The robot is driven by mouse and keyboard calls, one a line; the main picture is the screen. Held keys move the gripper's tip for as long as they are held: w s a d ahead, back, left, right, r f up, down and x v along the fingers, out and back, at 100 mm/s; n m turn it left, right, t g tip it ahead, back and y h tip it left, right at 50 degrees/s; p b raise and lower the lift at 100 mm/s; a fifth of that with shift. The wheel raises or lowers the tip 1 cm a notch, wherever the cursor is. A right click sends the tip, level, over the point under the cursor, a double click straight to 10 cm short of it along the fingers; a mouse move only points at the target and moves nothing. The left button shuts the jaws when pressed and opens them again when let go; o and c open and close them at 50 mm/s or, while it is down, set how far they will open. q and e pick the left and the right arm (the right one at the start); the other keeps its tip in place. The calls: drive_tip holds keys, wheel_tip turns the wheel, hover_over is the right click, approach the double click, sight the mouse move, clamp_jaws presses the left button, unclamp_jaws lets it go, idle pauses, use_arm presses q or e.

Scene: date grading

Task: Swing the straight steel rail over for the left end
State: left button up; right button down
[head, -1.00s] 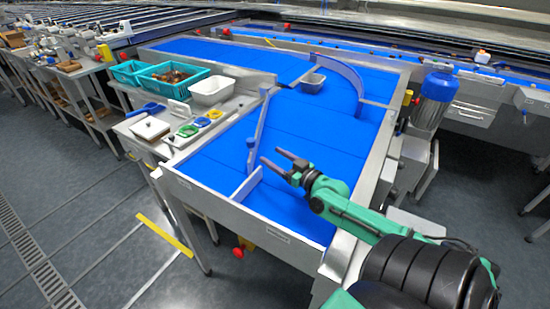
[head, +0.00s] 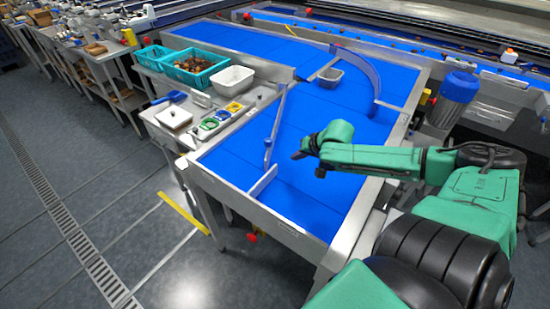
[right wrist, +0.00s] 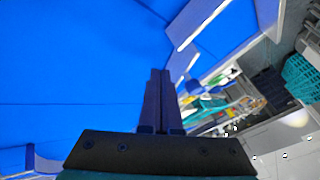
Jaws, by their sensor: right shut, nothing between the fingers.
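The straight steel rail (head: 276,122) is a thin grey upright strip on the blue belt (head: 225,160) in the head view. It runs from near the middle of the belt toward the near left part. My right gripper (head: 299,155) is over the belt, a little to the right of the rail's near end, with a visible gap in the picture. Its dark fingers (right wrist: 160,100) are shut and empty in the right wrist view. A pale strip (right wrist: 196,22) lies beyond them there; I cannot tell if it is this rail. My left gripper is not in view.
A short grey fence (head: 263,181) stands at the belt's near left edge. A side shelf on the left holds a white tub (head: 233,79) and teal crates (head: 196,65). The near belt is clear.

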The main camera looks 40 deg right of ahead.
sight(269, 164)
drive_tip(key=b+x, duration=0.4)
drive_tip(key=b, duration=0.1)
drive_tip(key=shift+d+f+b, duration=0.1)
drive_tip(key=shift+f+b, duration=0.3)
drive_tip(key=shift+f, duration=0.05)
drive_tip(key=shift+w, duration=0.25)
drive_tip(key=shift+w+f+b, duration=0.25)
drive_tip(key=shift+f+b, duration=0.1)
drive_tip(key=shift+b, duration=0.15)
drive_tip(key=x, duration=0.3)
drive_tip(key=shift+w+a, duration=0.3)
drive_tip(key=shift+w, duration=0.05)
drive_tip(key=shift+w+a, duration=0.9)
drive_tip(key=shift+w, duration=0.1)
drive_tip(key=shift+w+a, duration=0.2)
drive_tip(key=shift+a, duration=0.1)
